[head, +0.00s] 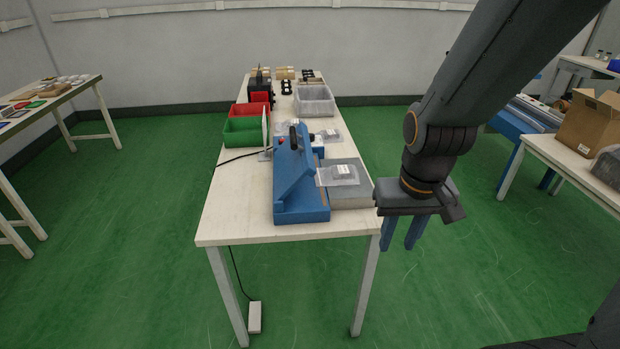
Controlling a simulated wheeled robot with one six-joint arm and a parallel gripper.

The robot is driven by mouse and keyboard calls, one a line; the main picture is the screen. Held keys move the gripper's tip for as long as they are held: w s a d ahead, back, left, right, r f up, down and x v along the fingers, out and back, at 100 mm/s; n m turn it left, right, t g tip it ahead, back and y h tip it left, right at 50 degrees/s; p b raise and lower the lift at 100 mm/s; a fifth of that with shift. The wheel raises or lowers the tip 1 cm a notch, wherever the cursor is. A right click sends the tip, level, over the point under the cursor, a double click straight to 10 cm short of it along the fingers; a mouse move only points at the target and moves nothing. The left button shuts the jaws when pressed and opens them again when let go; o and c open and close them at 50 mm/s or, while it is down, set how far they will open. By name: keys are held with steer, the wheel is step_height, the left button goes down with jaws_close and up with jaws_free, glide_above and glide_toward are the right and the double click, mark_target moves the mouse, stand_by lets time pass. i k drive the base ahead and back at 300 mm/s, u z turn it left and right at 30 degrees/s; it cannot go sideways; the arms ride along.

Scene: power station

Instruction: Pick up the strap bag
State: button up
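A clear plastic bag with a small grey item inside (342,174) lies flat across the right side of the blue sealing machine (301,190) and the grey block (350,198) beside it. It may be the strap bag; its contents are too small to tell. A second clear bag (329,135) lies farther back on the table. My gripper (402,244) points down off the table's right front edge, over the floor. Its two blue fingers are apart with nothing between them. It is to the right of the nearer bag and not touching it.
The white table (235,222) also carries a green bin (243,131), a red bin (251,109) and a grey bin (314,101). Another table (585,182) with a cardboard box (590,122) stands at right. Green floor is clear between the tables.

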mark_target(340, 176)
steer(key=u, duration=0.1)
steer(key=i, duration=1)
